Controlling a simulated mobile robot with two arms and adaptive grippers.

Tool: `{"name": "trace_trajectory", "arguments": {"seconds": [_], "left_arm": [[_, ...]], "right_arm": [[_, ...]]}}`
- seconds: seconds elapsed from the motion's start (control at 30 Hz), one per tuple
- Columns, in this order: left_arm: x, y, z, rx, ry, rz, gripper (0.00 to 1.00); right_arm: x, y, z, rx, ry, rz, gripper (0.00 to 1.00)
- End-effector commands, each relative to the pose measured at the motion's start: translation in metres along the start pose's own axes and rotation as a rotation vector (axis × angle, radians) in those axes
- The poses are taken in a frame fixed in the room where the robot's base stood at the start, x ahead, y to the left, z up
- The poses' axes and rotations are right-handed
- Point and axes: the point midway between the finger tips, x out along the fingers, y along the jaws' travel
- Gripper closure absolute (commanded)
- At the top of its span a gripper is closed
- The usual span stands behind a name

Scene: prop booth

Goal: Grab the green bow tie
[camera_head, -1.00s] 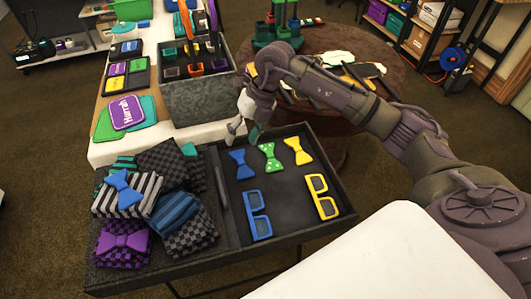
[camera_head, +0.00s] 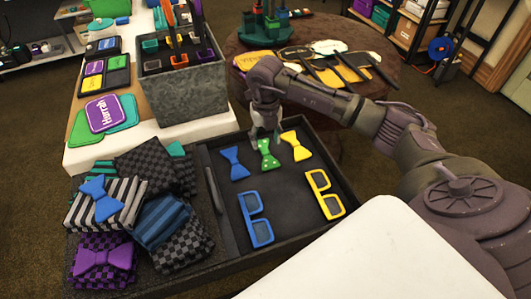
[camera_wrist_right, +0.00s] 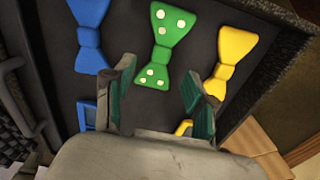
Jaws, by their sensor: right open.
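The green bow tie (camera_head: 268,152) with pale dots lies in the dark tray (camera_head: 285,215), between a blue bow tie (camera_head: 234,163) and a yellow bow tie (camera_head: 296,145). My right gripper (camera_head: 264,136) is just over the green bow tie's far end and partly hides it. In the right wrist view the open fingers (camera_wrist_right: 157,95) are apart and empty. The green bow tie (camera_wrist_right: 162,45) lies ahead of them there, its lower end near the gap between them. My left gripper is not in view.
Blue glasses (camera_head: 257,218) and yellow glasses (camera_head: 325,194) lie in the same tray. A grey box (camera_head: 183,92) stands behind. A round table (camera_head: 320,100) is beyond the arm.

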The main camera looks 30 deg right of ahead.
Motion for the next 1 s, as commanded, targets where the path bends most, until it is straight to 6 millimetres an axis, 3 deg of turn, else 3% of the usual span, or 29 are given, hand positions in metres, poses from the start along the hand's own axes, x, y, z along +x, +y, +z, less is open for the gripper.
{"name": "trace_trajectory", "arguments": {"seconds": [0.3, 0.6, 0.9, 1.0], "left_arm": [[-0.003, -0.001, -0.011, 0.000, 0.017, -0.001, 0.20], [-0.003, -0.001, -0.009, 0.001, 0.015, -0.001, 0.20], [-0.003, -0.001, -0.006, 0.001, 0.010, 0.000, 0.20], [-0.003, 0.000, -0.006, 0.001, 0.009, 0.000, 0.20]], "right_arm": [[0.044, -0.001, 0.004, 0.000, 0.004, -0.001, 0.44], [0.049, 0.000, 0.004, -0.001, 0.002, 0.000, 0.44], [0.049, -0.001, 0.004, -0.001, 0.002, 0.000, 0.92], [0.049, -0.001, 0.004, -0.001, 0.001, 0.000, 0.95]]}}
